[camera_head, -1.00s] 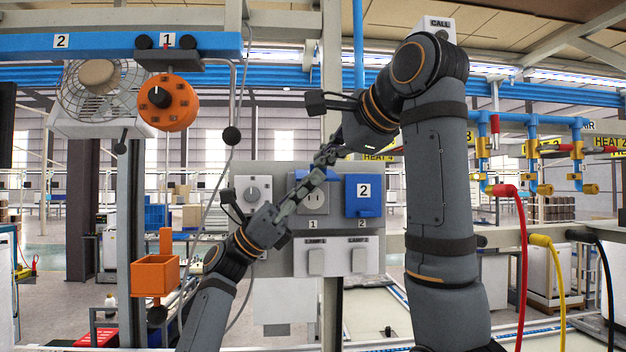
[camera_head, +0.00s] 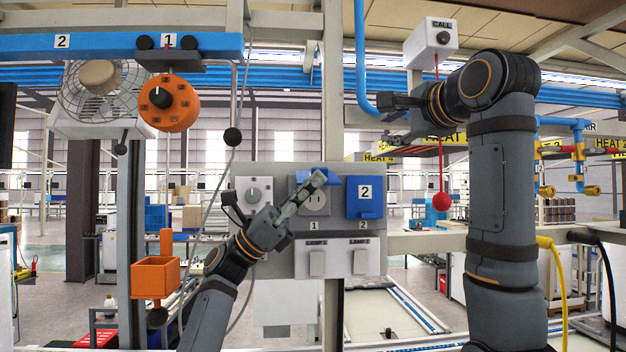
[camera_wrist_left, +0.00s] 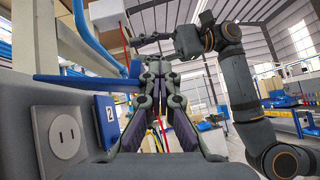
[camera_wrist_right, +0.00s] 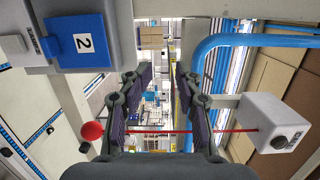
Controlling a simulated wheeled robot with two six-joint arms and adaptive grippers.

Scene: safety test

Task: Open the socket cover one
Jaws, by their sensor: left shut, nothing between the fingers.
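Socket cover one (camera_head: 305,174) is a blue flap standing raised above socket 1 (camera_head: 314,203), whose face shows on the grey panel. In the left wrist view the cover (camera_wrist_left: 80,80) sticks out from the panel above the bare two-slot socket (camera_wrist_left: 64,136). My left gripper (camera_head: 320,179) is shut and empty, its tips in front of the raised cover; I cannot tell if they touch it. It also shows in the left wrist view (camera_wrist_left: 158,72). My right gripper (camera_wrist_right: 160,80) is open and empty, up and right of the panel, near the red call cord.
Blue cover two (camera_head: 365,196) is closed to the right. Yellow and black hoses are at right.

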